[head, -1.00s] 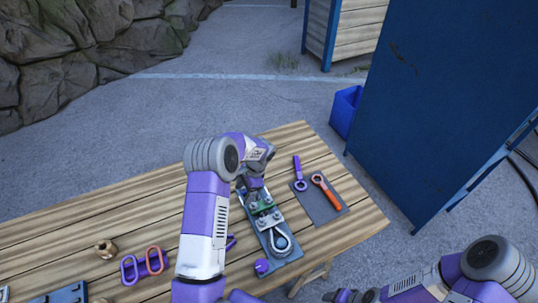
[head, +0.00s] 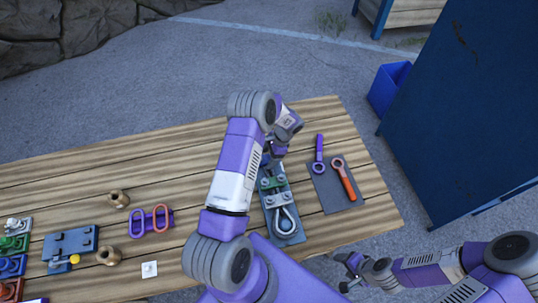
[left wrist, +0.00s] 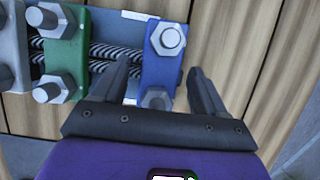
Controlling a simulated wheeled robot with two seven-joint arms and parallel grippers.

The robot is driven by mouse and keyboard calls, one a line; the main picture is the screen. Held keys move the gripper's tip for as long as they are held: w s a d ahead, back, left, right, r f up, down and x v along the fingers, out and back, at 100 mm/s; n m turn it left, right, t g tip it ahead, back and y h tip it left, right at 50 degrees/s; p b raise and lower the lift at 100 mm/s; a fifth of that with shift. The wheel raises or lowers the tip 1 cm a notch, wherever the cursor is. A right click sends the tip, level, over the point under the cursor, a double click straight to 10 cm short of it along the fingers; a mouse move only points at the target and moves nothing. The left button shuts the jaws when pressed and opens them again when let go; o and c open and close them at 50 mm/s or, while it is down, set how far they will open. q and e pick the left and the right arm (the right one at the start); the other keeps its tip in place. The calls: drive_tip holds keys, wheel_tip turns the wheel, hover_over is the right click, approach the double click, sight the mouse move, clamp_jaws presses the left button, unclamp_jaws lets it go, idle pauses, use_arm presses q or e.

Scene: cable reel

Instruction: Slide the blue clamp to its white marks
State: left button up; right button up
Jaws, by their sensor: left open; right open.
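The blue clamp (left wrist: 160,65) sits across a grey twisted cable on a metal plate (head: 290,238), with a bolt at each end. My left gripper (left wrist: 159,68) is open, with one finger on each side of the blue clamp in the left wrist view; a gap shows on the right side. A white mark (left wrist: 138,15) shows on the plate to the left of the blue clamp. The green clamp (left wrist: 63,55) is further left along the cable. In the head view my left gripper (head: 273,157) hides the blue clamp. My right gripper (head: 348,273) is open and empty.
A dark mat (head: 337,190) with a purple wrench and an orange wrench lies right of the plate. A purple and red double-loop piece (head: 150,221), brass parts (head: 118,199) and several coloured blocks lie to the left. A blue cabinet (head: 470,110) stands at the right.

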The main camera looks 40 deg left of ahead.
use_arm(q)
drive_tip(key=shift+w, duration=0.1)
clamp_jaws()
drive_tip(key=shift+s+d+b, duration=0.35)
drive_tip(key=shift+s+d, duration=0.9)
drive_tip(key=shift+d, duration=0.25)
drive_tip(key=shift+f, duration=0.1)
use_arm(e)
drive_tip(key=shift+s+a+f, duration=0.1)
drive_tip(key=shift+s+f, duration=0.2)
drive_tip(key=shift+s, duration=0.2)
use_arm(q)
drive_tip(key=shift+c, duration=1.8)
unclamp_jaws()
drive_tip(key=o, duration=0.4)
drive_tip(key=shift+d, duration=0.1)
drive_tip(key=shift+c, duration=0.2)
